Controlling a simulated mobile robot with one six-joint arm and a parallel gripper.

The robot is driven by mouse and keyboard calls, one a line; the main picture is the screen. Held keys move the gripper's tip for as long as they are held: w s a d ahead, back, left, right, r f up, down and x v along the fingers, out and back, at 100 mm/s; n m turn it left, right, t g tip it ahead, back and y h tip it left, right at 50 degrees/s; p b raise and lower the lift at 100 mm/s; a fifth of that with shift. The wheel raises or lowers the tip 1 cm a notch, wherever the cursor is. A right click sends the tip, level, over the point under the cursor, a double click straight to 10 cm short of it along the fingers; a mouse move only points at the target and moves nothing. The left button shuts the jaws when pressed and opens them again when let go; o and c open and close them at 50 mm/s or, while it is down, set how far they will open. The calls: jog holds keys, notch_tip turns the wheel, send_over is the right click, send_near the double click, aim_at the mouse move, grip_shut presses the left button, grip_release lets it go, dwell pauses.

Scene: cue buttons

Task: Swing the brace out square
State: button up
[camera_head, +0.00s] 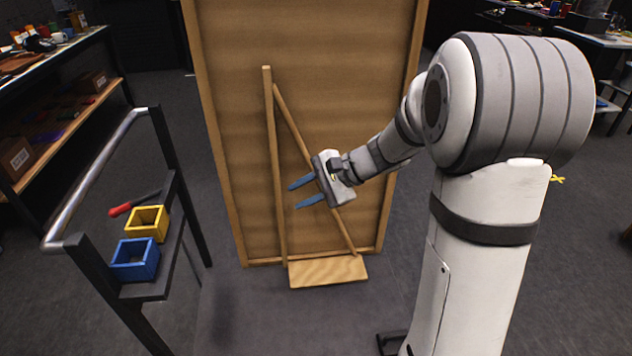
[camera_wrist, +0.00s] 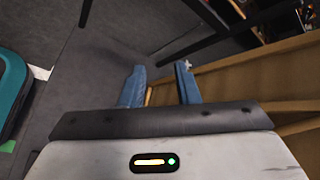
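A tall wooden panel (camera_head: 345,60) stands in front of me with a thin upright strip (camera_head: 277,180) on it. A diagonal wooden brace (camera_head: 292,122) runs from near the top of that strip down to the right. A pale wooden block (camera_head: 328,272) is at the panel's foot. My gripper (camera_head: 293,196) overlaps the middle of the brace in the head view, its blue fingers pointing left and spread apart. In the wrist view the fingers (camera_wrist: 160,68) are also apart, and wooden framing (camera_wrist: 240,80) shows to their right. I cannot tell whether they touch the brace.
A dark cart with a metal handle (camera_head: 100,170) stands at left, holding a blue box (camera_head: 135,260), a yellow box (camera_head: 147,223) and a red-handled tool (camera_head: 121,209). Shelving (camera_head: 70,130) is behind it. The floor between cart and panel is clear.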

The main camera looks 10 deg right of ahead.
jog(key=w+d+f+m+t+b, duration=0.6)
jog(key=w+d+f+m, duration=0.1)
jog(key=w+f, duration=0.45)
jog(key=w+d+f+m+t+b, duration=0.65)
jog(key=w+f, duration=0.45)
jog(key=f, duration=0.2)
jog(key=w+a+m, duration=0.1)
jog(key=w+a, duration=0.2)
jog(key=w, duration=0.3)
jog(key=shift+a+b, duration=0.35)
jog(key=shift+w, duration=0.1)
grip_shut()
